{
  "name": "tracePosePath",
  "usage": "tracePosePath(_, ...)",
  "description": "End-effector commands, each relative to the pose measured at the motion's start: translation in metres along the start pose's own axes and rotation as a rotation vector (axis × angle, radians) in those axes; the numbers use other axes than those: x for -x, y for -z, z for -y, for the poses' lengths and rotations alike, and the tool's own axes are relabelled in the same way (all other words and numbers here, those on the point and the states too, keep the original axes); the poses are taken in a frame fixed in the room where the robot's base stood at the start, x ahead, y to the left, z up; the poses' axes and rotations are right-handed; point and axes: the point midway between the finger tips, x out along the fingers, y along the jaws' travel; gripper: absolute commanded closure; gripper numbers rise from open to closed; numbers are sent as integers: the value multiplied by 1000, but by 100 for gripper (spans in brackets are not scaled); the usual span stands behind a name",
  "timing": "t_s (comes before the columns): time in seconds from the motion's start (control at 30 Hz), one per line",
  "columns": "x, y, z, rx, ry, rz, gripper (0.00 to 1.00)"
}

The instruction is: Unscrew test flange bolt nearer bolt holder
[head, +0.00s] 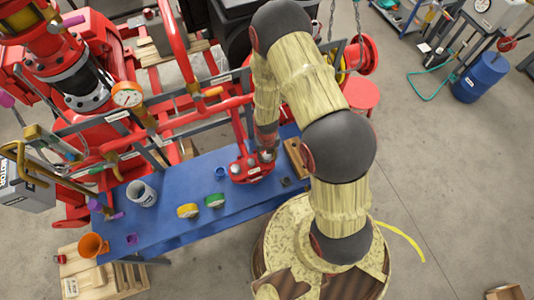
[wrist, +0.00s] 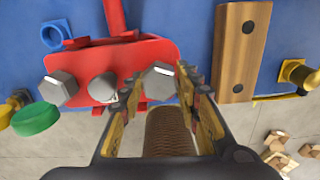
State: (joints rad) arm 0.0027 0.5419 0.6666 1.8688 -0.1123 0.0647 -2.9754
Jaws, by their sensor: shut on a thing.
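The red test flange (head: 240,172) lies on the blue table; in the wrist view the flange (wrist: 125,55) carries three grey hex-headed bolts in a row. The bolt nearer the bolt holder (wrist: 158,80) is the right one, its head between my fingertips. My gripper (wrist: 161,85) is shut on that bolt. The middle bolt (wrist: 102,87) and the left bolt (wrist: 61,88) stand free to the left. The wooden bolt holder (wrist: 243,45), with two dark holes, lies just right of the flange; it also shows in the head view (head: 296,158). The bolt's shank is hidden.
A green roll (head: 214,200), a yellow roll (head: 187,210), a small blue ring (wrist: 55,34) and a white bucket (head: 141,193) stand left of the flange on the blue table (head: 165,225). Red pipes (head: 236,103) rise behind the flange.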

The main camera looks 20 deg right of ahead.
Motion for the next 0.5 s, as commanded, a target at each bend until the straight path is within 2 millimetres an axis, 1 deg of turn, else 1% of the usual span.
tracePosePath(0.03,3,0,0,5,0,-1,94)
tracePosePath(0.43,2,3,-2,48,-8,-2,94)
tracePosePath(0.5,0,2,-2,130,-8,1,94)
